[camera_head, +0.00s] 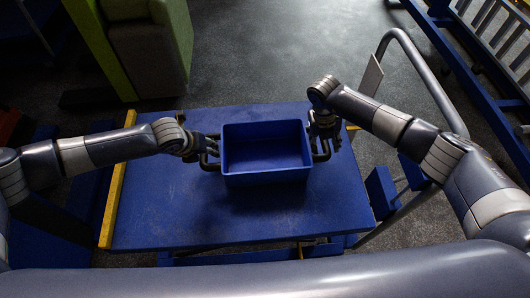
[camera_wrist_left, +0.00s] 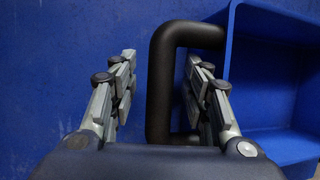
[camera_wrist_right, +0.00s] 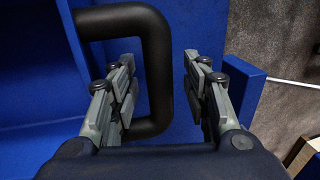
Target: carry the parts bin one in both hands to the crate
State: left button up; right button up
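The parts bin (camera_head: 266,176) is a blue, open, empty box on the blue table top (camera_head: 170,205), with a black handle on each side. In the left wrist view, my left gripper (camera_wrist_left: 158,88) is open, with its fingers on either side of the bin's black left handle (camera_wrist_left: 158,95). In the right wrist view, my right gripper (camera_wrist_right: 158,85) is open, with its fingers on either side of the right handle (camera_wrist_right: 155,70). Neither gripper is closed on its handle. In the head view both grippers stand at the bin's sides. I see no crate that I can make out.
A yellow strip (camera_head: 117,185) runs along the table's left edge. A grey tube rail (camera_head: 425,75) curves up at the right. A green and grey block (camera_head: 150,50) stands behind the table at left. A blue slatted frame (camera_head: 480,60) is at upper right. Grey floor lies between.

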pick_arm(q)
grip_shut()
pick_arm(e)
grip_shut()
pick_arm(q)
jog(key=shift+r, duration=0.1)
pick_arm(e)
jog(key=shift+r, duration=0.1)
